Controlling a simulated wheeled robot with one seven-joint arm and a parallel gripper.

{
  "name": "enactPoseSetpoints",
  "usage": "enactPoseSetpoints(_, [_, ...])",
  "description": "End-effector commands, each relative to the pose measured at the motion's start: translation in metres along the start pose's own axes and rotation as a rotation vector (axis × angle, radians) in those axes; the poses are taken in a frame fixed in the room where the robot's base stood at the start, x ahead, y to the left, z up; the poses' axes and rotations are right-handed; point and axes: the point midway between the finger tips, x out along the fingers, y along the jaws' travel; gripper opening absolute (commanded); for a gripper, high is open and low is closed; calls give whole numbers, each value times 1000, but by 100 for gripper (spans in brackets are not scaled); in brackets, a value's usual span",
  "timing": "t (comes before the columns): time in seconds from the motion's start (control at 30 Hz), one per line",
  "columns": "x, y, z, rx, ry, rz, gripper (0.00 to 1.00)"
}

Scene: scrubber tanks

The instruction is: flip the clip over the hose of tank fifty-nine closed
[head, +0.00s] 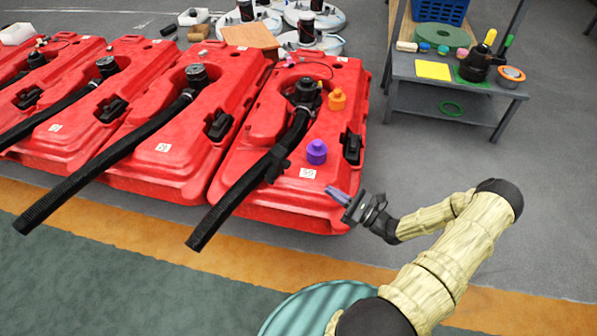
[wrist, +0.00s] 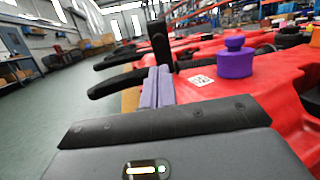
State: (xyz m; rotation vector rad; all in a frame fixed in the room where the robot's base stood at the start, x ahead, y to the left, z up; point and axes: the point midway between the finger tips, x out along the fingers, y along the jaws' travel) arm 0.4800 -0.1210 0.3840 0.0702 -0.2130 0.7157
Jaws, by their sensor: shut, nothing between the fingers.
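The nearest red tank (head: 262,205) at the right end of the row has a small white label (head: 307,172), too small to read. Its black ribbed hose (head: 232,203) runs from the top fitting down past the front edge. A black clip (head: 277,165) sits at the hose partway down. In the wrist view a black upright piece (wrist: 160,45), apparently the clip's raised flap, stands just beyond my fingertips. My gripper (head: 338,195) is shut and empty, to the right of the clip and near the tank's front edge. Its pale purple fingers (wrist: 157,86) point towards the upright piece; contact cannot be told.
A purple knob (head: 317,152) and an orange knob (head: 337,99) stand on the same tank, the purple one close to my gripper. More red tanks with hoses lie to the left. A grey bench (head: 455,88) stands at the back right. Floor in front is open.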

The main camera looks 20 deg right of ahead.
Motion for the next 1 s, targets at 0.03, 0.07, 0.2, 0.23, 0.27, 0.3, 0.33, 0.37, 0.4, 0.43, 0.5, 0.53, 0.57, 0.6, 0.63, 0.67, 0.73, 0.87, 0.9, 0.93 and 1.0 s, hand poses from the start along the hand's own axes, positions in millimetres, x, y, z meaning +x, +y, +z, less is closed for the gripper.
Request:
enactPoseSetpoints(0.03, [7, 1, -2, 0, -2, 5, 0])
enactPoseSetpoints(0.07, [12, 2, -2, 1, -3, 5, 0])
enactPoseSetpoints(0.2, [35, 2, -4, 0, -2, 7, 0])
enactPoseSetpoints(0.23, [40, 2, -4, 1, -2, 6, 0])
enactPoseSetpoints(0.27, [46, 2, -4, 0, -2, 6, 0])
enactPoseSetpoints(0.3, [53, 2, -4, 1, -2, 6, 0])
enactPoseSetpoints(0.33, [58, 2, -4, 1, -1, 7, 0])
enactPoseSetpoints(0.37, [63, 2, -4, 1, -1, 5, 0])
enactPoseSetpoints(0.4, [70, 2, -4, 0, -2, 6, 0])
enactPoseSetpoints(0.43, [76, 2, -4, 0, -2, 6, 0])
enactPoseSetpoints(0.5, [88, 2, -4, 0, -1, 6, 0])
enactPoseSetpoints(0.53, [93, 2, -5, 0, -1, 7, 0])
enactPoseSetpoints(0.57, [98, 2, -5, -1, -1, 6, 0])
enactPoseSetpoints(0.6, [104, 2, -5, -1, -2, 6, 0])
enactPoseSetpoints(0.63, [108, 2, -5, 0, -2, 6, 0])
enactPoseSetpoints(0.67, [112, 2, -4, 0, -1, 6, 0])
enactPoseSetpoints(0.73, [119, 2, -4, 0, 0, 4, 0])
enactPoseSetpoints(0.87, [126, 2, -2, 1, 0, 3, 0])
enactPoseSetpoints(0.9, [127, 2, -1, 2, 0, 3, 0])
enactPoseSetpoints(0.93, [128, 2, -1, 2, 0, 2, 0])
enactPoseSetpoints(1.0, [128, 2, 0, 2, 0, 2, 0])
